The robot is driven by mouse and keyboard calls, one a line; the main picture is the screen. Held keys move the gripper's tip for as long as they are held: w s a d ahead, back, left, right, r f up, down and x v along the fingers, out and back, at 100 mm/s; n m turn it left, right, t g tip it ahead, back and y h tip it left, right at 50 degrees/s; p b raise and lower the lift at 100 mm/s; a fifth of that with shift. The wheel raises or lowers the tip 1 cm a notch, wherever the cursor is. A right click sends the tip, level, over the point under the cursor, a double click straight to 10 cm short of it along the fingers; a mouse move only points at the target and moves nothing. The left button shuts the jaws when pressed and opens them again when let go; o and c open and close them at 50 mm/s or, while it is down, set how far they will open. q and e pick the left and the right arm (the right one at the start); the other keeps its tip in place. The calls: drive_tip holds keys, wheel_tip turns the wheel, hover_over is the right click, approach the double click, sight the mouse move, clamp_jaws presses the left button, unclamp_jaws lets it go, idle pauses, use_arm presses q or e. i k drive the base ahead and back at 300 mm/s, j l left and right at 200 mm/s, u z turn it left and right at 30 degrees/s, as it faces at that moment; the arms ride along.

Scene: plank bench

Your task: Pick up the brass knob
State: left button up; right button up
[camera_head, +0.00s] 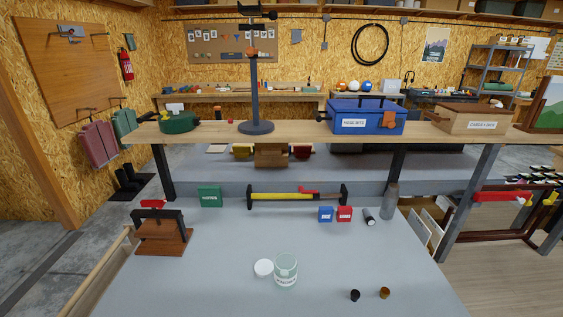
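A small brass-coloured knob (385,292) stands on the grey bench top near the front right. A similar small black knob (355,295) stands just to its left, with a narrow gap between them. Neither of my grippers shows in the head view, so their position relative to the knob cannot be seen.
A glass jar (286,270) and a white lid (263,267) sit left of the knobs. Blue (325,214) and red (344,213) boxes, a dark cylinder (369,217) and a yellow-and-black bar (297,196) lie farther back. The grey surface around the knobs is clear.

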sight(385, 291)
drive_tip(key=z, duration=0.35)
drive_tip(key=l+z, duration=0.15)
drive_tip(key=z, duration=0.5)
drive_tip(key=i, duration=0.05)
